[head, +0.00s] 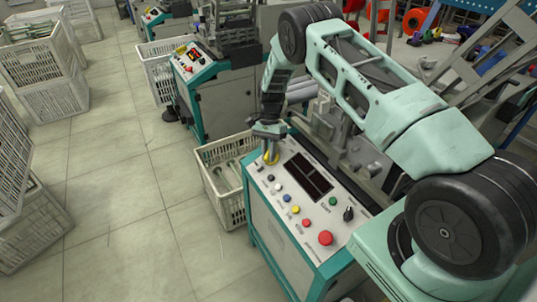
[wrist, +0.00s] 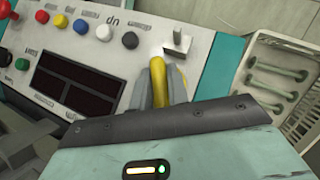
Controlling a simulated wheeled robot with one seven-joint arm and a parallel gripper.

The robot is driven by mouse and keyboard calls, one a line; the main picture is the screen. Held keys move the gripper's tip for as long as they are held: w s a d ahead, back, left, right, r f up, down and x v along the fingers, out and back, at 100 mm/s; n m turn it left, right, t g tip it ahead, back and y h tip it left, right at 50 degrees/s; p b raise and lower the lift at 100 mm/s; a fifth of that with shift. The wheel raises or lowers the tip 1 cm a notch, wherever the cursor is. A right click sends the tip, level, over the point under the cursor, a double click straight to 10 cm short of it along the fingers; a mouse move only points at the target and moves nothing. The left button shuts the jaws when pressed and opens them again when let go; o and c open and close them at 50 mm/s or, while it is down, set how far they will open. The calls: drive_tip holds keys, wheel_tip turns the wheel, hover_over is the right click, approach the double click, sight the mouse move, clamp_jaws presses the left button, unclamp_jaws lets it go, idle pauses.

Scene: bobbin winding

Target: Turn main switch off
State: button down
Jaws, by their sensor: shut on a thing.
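The control panel (head: 290,195) is the sloped white top of a teal machine in the head view. A yellow piece (head: 271,157), which looks like the main switch, is at the panel's far end. In the wrist view the yellow piece (wrist: 158,75) is long and curved. My gripper (head: 267,137) comes down on it from above. In the wrist view my gripper (wrist: 162,92) has a grey finger on each side of the yellow piece and is shut on it. The fingers and the gripper body hide its lower part, so I cannot read its setting.
Several coloured buttons, a dark display (head: 308,177), a black knob (head: 348,213) and a large red button (head: 325,238) are on the panel. A grey bracket (wrist: 178,42) stands close to the fingers. A crate (head: 228,207) stands beside the machine.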

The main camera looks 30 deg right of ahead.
idle(0.3)
drive_tip(key=c, duration=1.4)
unclamp_jaws()
drive_tip(key=shift+o, duration=0.2)
drive_tip(key=b+v, duration=0.1)
drive_tip(key=v, duration=1.6)
drive_tip(key=shift+r, duration=0.2)
drive_tip(key=shift+w, duration=0.15)
